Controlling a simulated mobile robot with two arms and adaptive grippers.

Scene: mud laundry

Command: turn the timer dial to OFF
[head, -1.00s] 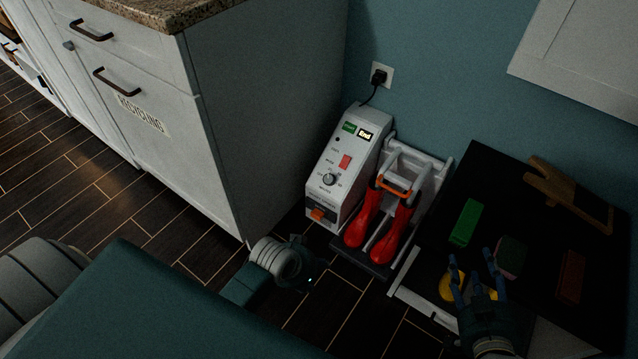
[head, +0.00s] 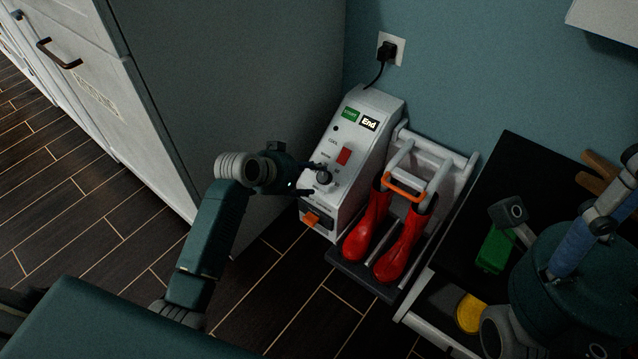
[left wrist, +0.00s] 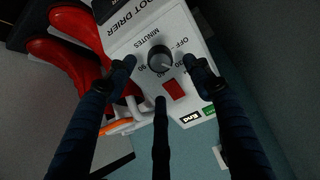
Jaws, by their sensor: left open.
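The timer dial (head: 323,177) is a dark round knob on the sloped front of the white boot drier (head: 350,150). In the left wrist view the dial (left wrist: 160,58) shows clearly, with "OFF" printed to its right and "MINUTES" above it. I cannot surely read its setting. My left gripper (head: 313,180) is at the panel, open. In the left wrist view its fingers (left wrist: 160,70) stand around the dial, two at the sides and one below; contact is not clear. My right gripper (head: 570,240) is at the lower right, close to the camera, its fingertips unclear.
Red boots (head: 405,245) stand on the rack just right of the drier. A white cabinet (head: 160,100) stands to the left. The drier's cord runs to a wall socket (head: 390,49).

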